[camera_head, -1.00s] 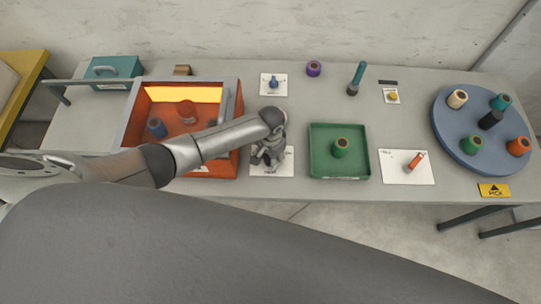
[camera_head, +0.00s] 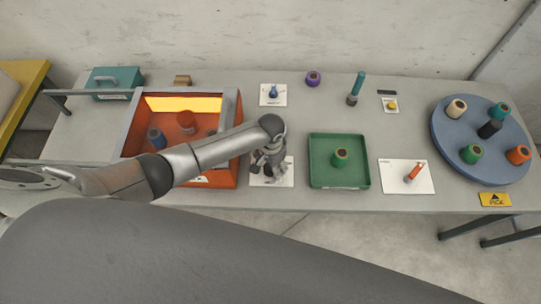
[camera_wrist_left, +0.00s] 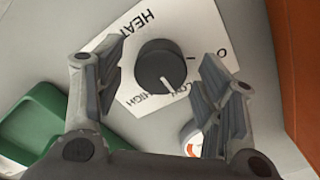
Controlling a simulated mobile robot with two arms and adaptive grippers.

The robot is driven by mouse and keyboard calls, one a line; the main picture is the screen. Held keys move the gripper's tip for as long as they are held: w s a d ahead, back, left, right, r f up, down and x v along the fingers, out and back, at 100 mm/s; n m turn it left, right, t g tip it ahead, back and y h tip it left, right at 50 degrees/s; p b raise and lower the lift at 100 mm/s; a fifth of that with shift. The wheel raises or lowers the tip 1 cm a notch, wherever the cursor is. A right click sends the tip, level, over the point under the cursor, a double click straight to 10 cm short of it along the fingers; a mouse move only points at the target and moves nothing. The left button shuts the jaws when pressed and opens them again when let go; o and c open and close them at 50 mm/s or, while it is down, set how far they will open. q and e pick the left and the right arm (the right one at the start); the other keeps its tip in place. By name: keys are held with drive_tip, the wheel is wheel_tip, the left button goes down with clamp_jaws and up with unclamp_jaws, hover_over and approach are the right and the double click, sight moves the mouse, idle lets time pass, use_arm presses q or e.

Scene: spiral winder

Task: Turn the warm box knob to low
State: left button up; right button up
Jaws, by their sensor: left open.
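The warm box (camera_head: 229,125) is an orange-lined box with a glowing back wall at the left of the table. Its dark round knob (camera_wrist_left: 157,62) sits on a white HEAT plate (camera_wrist_left: 133,92) in the left wrist view. The white pointer line on the knob faces the lower edge, around the LOW and HIGH labels; I cannot tell exactly which it marks. My left gripper (camera_head: 268,165) is over this plate beside the box. In the left wrist view its fingers (camera_wrist_left: 162,60) are open, one on each side of the knob, with gaps visible. My right gripper is not in view.
A small round white item (camera_wrist_left: 192,136) lies near the right finger. A blue turntable (camera_head: 455,145) with several spools stands at the far right.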

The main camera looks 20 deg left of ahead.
use_arm(q)
wheel_tip(320, 180, up, 11)
idle(0.3)
drive_tip(key=shift+f, duration=0.1)
idle(0.4)
